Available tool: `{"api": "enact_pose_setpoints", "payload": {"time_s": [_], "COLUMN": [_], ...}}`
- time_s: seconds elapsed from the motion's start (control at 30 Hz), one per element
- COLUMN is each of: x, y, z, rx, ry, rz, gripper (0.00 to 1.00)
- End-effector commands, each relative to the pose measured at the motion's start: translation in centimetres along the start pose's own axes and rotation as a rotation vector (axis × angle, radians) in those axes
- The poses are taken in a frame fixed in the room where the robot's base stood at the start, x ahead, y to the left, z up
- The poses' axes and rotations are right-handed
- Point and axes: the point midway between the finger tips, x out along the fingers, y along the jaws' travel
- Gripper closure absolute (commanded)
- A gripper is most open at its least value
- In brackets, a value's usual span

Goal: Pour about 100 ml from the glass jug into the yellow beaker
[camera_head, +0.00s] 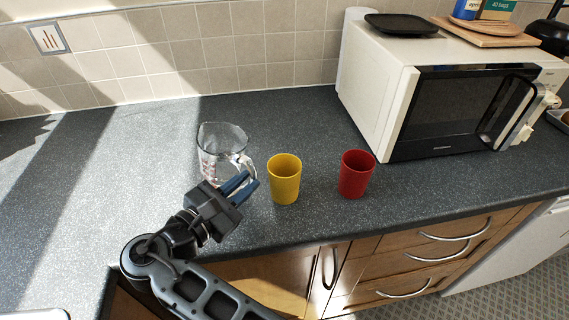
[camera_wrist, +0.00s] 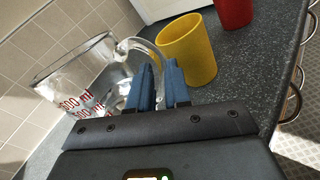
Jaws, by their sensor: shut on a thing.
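The glass jug (camera_head: 222,148) stands on the counter, clear with red markings, its handle towards my gripper. In the wrist view the jug (camera_wrist: 82,82) is at the left, with red ml marks. My gripper (camera_head: 242,186) has its blue fingers at the jug's handle; in the wrist view the fingers (camera_wrist: 160,88) are shut on the handle. The yellow beaker (camera_head: 284,179) stands upright just right of the jug and apart from it; it also shows in the wrist view (camera_wrist: 188,50). The liquid level in the jug is hard to make out.
A red beaker (camera_head: 356,174) stands to the right of the yellow one. A white microwave (camera_head: 400,90) is at the back right. The tiled wall (camera_head: 200,50) bounds the counter behind. The counter (camera_head: 110,160) left of the jug is clear.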

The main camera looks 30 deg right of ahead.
Motion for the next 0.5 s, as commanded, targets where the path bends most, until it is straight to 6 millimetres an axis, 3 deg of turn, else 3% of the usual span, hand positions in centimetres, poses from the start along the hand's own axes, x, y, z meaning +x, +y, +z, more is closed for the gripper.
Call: {"api": "enact_pose_setpoints", "payload": {"time_s": [0.27,0.5], "x": [0.4,0.5], "y": [-0.8,-0.4], "z": [-0.1,2.2], "rx": [0.164,0.287], "ry": [0.085,0.152], "rz": [-0.021,-0.035], "gripper": [1.0,1.0]}}
